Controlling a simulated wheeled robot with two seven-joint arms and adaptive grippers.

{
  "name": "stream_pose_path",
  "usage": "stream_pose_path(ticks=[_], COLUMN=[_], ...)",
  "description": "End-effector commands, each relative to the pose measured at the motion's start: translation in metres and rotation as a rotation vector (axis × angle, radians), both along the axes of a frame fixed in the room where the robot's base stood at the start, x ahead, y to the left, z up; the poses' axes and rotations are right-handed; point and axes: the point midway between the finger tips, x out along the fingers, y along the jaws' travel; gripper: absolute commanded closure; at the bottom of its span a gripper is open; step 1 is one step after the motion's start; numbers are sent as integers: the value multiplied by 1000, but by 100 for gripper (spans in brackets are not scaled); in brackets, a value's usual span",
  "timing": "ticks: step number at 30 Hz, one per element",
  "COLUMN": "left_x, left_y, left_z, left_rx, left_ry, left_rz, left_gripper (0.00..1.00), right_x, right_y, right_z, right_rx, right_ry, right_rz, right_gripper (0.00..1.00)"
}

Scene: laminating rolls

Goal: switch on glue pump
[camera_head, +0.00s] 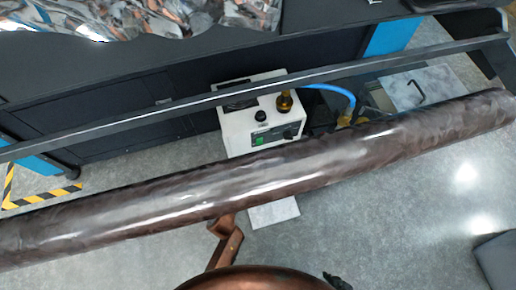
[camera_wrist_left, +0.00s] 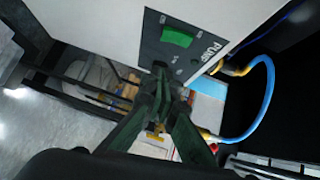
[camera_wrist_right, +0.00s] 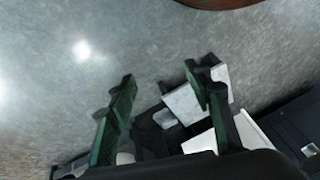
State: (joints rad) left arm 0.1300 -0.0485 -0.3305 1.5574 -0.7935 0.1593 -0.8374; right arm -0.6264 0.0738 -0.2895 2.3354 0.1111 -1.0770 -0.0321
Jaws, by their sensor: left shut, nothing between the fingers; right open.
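The glue pump (camera_head: 234,127) is a white box behind the long brown roll in the head view. Its dark front panel carries a green switch (camera_head: 257,140). In the left wrist view the green switch (camera_wrist_left: 178,36) shows close up beside the lettering PUMP (camera_wrist_left: 211,52). My left gripper (camera_wrist_left: 160,72) is shut and empty. Its fingertips overlap the panel's lower edge, just below the switch in the picture; I cannot tell whether they touch. My right gripper (camera_wrist_right: 160,82) is open and empty in the right wrist view, with grey floor beyond it.
The long brown roll (camera_head: 300,165) spans the head view in front of the pump. A dark rail (camera_head: 130,118) crosses above it. A blue hose (camera_head: 335,90) leaves the pump's right side, near a brass fitting (camera_head: 284,101). Open floor (camera_head: 400,220) lies at the lower right.

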Motion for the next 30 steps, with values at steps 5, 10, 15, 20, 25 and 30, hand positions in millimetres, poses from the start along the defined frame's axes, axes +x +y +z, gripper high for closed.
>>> stream_pose_path(ticks=[5,10,15,20,25,30], left_x=[32,56,68,71,71,72], left_y=[-17,-9,-6,-5,-5,2], left_z=[-9,-11,-10,-9,-8,-9], left_rx=[1,3,2,1,1,0], left_ry=[3,2,1,1,1,1], left_rz=[-1,0,0,1,1,10], left_gripper=[100,100,100,100,100,100], right_x=[18,32,36,37,37,38], right_y=[17,26,24,24,24,24], right_z=[-28,-42,-49,-50,-50,-48], right_rx=[49,79,74,73,73,73], right_ry=[-96,-174,-212,-224,-225,-223], right_rz=[-16,-37,-39,-41,-41,-40], right_gripper=[54,54,54,54,54,54])
